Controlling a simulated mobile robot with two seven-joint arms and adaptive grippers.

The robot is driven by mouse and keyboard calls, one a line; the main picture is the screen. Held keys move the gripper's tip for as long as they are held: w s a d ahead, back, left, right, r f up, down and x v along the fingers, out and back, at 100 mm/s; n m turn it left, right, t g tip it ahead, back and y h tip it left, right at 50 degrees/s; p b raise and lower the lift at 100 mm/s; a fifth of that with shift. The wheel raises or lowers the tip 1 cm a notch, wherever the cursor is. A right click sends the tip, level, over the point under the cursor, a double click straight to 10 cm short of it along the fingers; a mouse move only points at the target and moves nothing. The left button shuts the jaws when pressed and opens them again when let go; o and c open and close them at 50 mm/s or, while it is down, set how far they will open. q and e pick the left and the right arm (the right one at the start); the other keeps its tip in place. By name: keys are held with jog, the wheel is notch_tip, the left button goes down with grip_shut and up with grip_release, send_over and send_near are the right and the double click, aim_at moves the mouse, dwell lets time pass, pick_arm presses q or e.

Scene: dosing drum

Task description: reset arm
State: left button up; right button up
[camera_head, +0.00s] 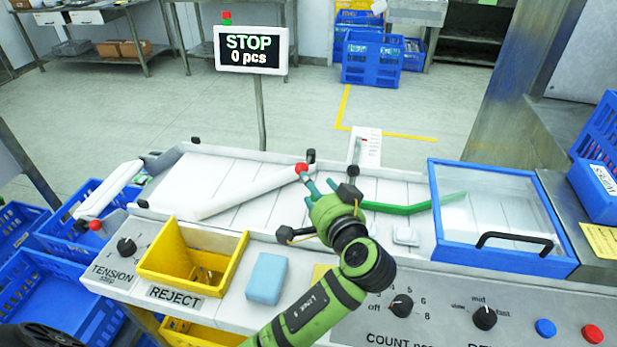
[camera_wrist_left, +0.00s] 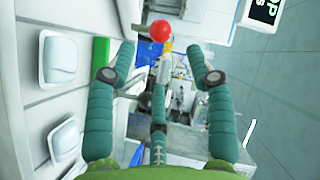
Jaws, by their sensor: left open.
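My left gripper (camera_head: 318,192) is above the white belt area, at the near end of the red ball knob (camera_head: 301,169). The knob sits at the upper right end of a long white bar (camera_head: 255,192) lying slantwise over the belt. In the left wrist view, my left gripper (camera_wrist_left: 160,85) has its green fingers spread apart with nothing between them. The red knob (camera_wrist_left: 160,31) shows beyond the fingertips there; I cannot tell whether a finger touches it. My right gripper is not in view.
A green bar (camera_head: 410,207) runs right of the hand to the blue-framed clear cover (camera_head: 435,215). A yellow REJECT bin (camera_head: 190,262) and a light blue block (camera_head: 266,278) stand in front. The sign (camera_head: 250,50) behind reads STOP, 0 pcs. Knobs and buttons line the front panel.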

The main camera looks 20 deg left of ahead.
pick_arm(q)
jog(key=shift+v, duration=1.1)
